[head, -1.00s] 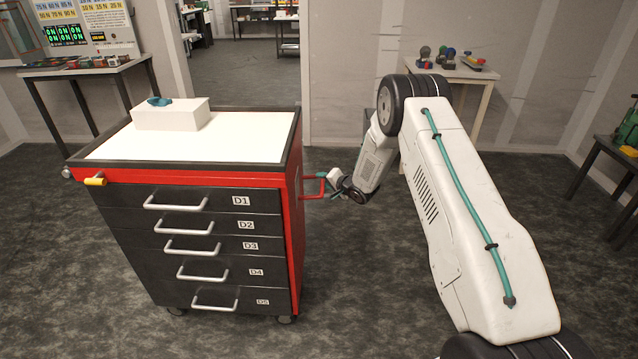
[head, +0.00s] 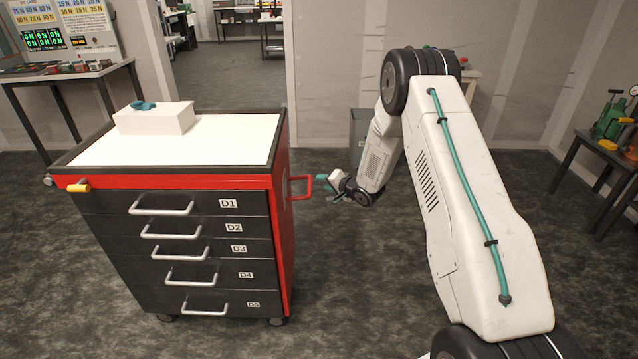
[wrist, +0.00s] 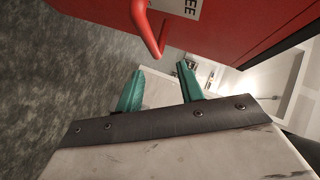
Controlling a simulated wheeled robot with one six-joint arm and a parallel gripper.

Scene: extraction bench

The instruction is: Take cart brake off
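The cart (head: 281,230) is a red and black drawer cabinet on castors with a white top, left of centre in the head view. A yellow-orange lever or knob (head: 79,187) sits at its upper left front corner; whether this is the brake, I cannot tell. A red handle (head: 301,187) sticks out of the cart's right side and shows at the top of the wrist view (wrist: 150,35). My gripper (head: 328,187) is just right of the handle, apart from it. In the wrist view its teal fingers (wrist: 160,68) are spread with nothing between them.
A white block (head: 153,119) with a small teal item (head: 143,106) stands on the cart top. A table (head: 75,78) stands back left, a dark table (head: 575,160) at right. Grey floor (head: 330,290) is open in front and right of the cart.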

